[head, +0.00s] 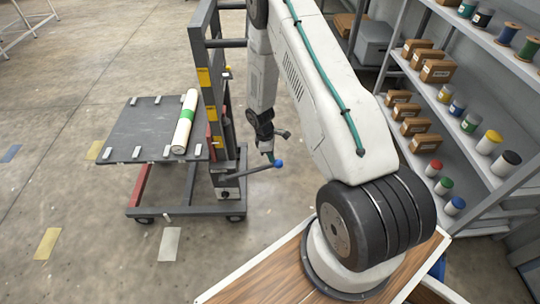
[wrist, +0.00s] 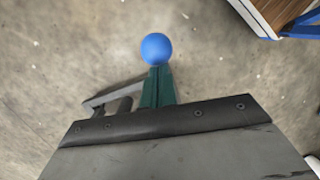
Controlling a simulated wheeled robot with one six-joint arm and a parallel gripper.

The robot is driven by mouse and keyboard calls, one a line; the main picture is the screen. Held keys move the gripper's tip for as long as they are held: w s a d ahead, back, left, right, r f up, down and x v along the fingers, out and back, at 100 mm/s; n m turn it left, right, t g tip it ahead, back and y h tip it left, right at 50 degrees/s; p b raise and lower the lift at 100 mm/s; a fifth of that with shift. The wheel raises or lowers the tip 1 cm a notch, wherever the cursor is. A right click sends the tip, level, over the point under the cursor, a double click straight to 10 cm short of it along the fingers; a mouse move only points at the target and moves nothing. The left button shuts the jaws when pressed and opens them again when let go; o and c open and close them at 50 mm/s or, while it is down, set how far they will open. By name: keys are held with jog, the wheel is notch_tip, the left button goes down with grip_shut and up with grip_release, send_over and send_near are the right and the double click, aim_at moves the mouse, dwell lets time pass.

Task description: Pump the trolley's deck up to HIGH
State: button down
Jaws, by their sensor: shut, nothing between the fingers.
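The trolley's dark deck (head: 140,128) sits low to mid-height against its grey mast (head: 200,50). Yellow marks (head: 204,77) run down the mast; their lettering is too small to read. A pump lever (head: 250,171) sticks out to the right from the mast's foot, tilted slightly up, ending in a blue ball (head: 279,164). My gripper (head: 271,158) is shut and empty, pointing down right by the ball. In the wrist view the ball (wrist: 156,49) shows just past the shut green fingertips (wrist: 157,70). I cannot tell whether they touch it.
A white roll with a green band (head: 185,120) lies on the deck among several small light blocks. Shelves (head: 470,120) with boxes and spools stand at right. A wood-topped surface (head: 260,275) is at the bottom. The floor left of the trolley is open.

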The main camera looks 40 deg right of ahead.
aim_at(278, 166)
jog(key=f, duration=0.2)
jog(key=s+d+f, duration=0.1)
jog(key=f, duration=0.1)
jog(key=s+d+f, duration=0.1)
jog(key=f, duration=0.1)
jog(key=shift+d+f, duration=0.2)
jog(key=shift+f, duration=0.05)
jog(key=w+x, duration=0.2)
jog(key=x, duration=0.7)
jog(key=shift+s+f, duration=0.25)
jog(key=shift+s, duration=0.2)
jog(key=d+r, duration=0.3)
jog(key=r, duration=1)
jog(key=shift+w+d+r, duration=0.2)
jog(key=shift+w+d, duration=0.15)
jog(key=shift+d, duration=0.05)
